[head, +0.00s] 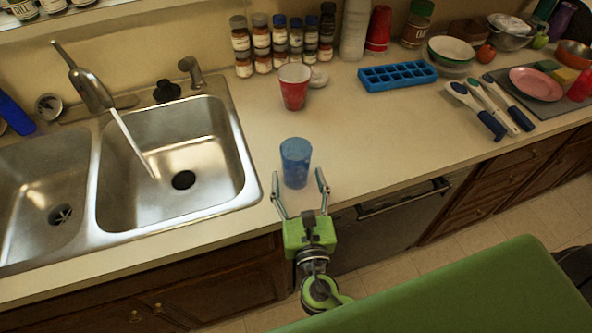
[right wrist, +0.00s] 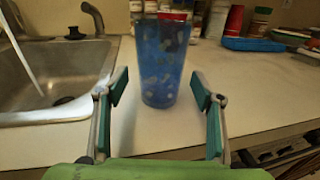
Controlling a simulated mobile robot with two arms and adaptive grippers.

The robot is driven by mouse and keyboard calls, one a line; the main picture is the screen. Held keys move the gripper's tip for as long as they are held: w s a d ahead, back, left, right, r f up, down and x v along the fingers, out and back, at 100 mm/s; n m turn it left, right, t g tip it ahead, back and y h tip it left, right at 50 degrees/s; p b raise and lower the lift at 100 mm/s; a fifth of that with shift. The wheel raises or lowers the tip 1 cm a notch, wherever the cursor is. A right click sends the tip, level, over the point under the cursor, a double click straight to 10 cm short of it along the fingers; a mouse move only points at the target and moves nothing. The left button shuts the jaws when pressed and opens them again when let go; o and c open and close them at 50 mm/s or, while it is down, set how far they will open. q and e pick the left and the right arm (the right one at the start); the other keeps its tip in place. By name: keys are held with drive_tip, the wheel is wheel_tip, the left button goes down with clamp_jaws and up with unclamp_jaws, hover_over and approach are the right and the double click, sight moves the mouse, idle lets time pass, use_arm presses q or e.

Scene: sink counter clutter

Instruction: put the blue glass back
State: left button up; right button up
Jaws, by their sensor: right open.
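The blue glass (head: 295,163) is see-through and stands upright on the counter (head: 380,135), to the right of the sink and near the counter's front edge. It also shows in the right wrist view (right wrist: 161,65), straight ahead between the fingers. My right gripper (head: 299,182) is open and empty, with its fingertips on either side of the near part of the glass. In the right wrist view its pads (right wrist: 160,90) stand clear of the glass on both sides. My left gripper is not in view.
A red cup (head: 294,88) stands behind the glass. A blue ice tray (head: 397,76) and several spice jars (head: 281,50) are farther back. The steel sink (head: 215,150) lies to the left. Utensils (head: 490,105) lie at the right. The counter between glass and utensils is clear.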

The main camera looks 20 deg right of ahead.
drive_tip(key=s, duration=0.2)
drive_tip(key=s+b, duration=0.1)
drive_tip(key=s, duration=0.1)
drive_tip(key=s+a, duration=0.1)
drive_tip(key=s, duration=0.2)
drive_tip(key=shift+a+f+b, duration=0.1)
drive_tip(key=shift+f+b, duration=0.05)
drive_tip(key=shift+b, duration=0.25)
drive_tip(key=shift+s+a+r, duration=0.1)
drive_tip(key=shift+s+r, duration=0.1)
drive_tip(key=shift+s, duration=0.45)
